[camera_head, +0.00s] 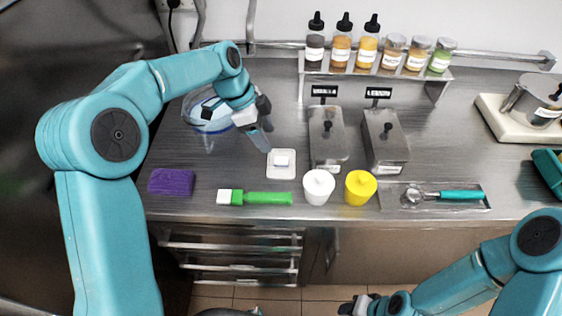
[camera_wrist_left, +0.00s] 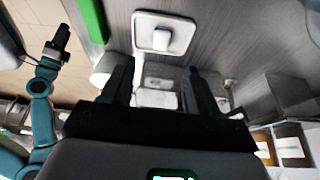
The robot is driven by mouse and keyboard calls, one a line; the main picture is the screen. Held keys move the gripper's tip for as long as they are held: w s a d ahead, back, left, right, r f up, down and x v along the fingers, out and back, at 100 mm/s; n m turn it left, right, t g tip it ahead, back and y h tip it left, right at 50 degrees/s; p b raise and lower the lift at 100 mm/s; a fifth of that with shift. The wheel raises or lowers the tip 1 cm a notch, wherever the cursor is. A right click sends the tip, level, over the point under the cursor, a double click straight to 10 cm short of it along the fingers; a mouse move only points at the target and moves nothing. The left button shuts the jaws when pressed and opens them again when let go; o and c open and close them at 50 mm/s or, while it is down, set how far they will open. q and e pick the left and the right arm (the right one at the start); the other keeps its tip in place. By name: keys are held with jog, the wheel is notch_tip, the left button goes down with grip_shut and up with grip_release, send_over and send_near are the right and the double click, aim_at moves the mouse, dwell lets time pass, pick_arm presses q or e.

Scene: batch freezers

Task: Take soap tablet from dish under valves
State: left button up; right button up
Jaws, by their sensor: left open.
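My left gripper (camera_head: 266,143) is open and empty, pointing down above the counter, just behind and left of the dish, apart from the tablet. In the left wrist view its two dark fingers (camera_wrist_left: 158,75) stand apart. My right gripper (camera_head: 352,304) is low at the bottom edge, in front of the counter; its fingers are too small to judge.
A green-handled brush (camera_head: 255,198), a purple sponge (camera_head: 171,181), a white pot (camera_head: 318,187) and a yellow pot (camera_head: 360,188) stand along the front. Two steel containers (camera_head: 328,140) are right of the dish.

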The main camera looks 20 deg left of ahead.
aim_at(281, 160)
pick_arm(q)
jog(key=x, duration=0.4)
jog(key=shift+w, duration=0.15)
jog(key=shift+d+f, duration=0.1)
jog(key=shift+f, duration=0.05)
jog(key=p+x, duration=0.2)
jog(key=x, duration=0.3)
jog(key=shift+s, duration=0.2)
jog(key=shift+w, duration=0.1)
grip_shut()
